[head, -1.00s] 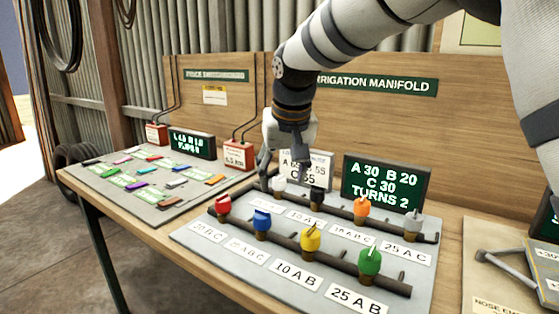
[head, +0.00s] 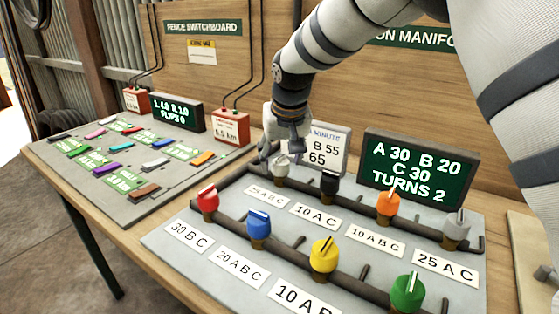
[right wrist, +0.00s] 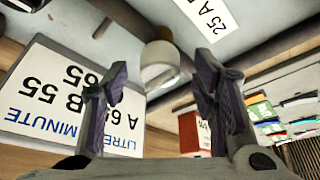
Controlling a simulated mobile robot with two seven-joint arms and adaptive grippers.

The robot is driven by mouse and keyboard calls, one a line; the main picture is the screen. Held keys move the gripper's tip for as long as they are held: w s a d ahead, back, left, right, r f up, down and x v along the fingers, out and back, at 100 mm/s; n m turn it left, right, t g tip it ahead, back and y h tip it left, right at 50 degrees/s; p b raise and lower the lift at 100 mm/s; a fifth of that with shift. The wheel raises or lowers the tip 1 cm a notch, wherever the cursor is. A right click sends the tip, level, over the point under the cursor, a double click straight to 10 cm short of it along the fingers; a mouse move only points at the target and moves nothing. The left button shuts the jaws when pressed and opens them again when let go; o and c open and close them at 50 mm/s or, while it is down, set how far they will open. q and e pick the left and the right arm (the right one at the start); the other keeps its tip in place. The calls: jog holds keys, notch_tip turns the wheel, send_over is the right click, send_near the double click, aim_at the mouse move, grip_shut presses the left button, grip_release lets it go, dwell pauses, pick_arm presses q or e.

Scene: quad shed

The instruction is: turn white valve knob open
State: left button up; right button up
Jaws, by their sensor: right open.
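The white valve knob (head: 281,167) stands at the left end of the rear pipe on the irrigation board. Its top is partly hidden by my right gripper in the head view. In the right wrist view, the white knob (right wrist: 160,66) shows in the gap between the two open fingertips (right wrist: 160,72). I cannot tell whether either finger touches it. My left gripper is not in view.
Black (head: 329,183), orange (head: 388,203) and grey (head: 456,224) knobs share the rear pipe. Red (head: 207,197), blue (head: 259,223), yellow (head: 323,254) and green (head: 407,291) knobs stand in front. The switchboard (head: 60,165) lies left.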

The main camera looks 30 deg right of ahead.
jog(key=shift+w+f, duration=0.3)
jog(key=shift+f, duration=0.25)
jog(key=c, duration=1.1)
jog(key=shift+c, duration=0.2)
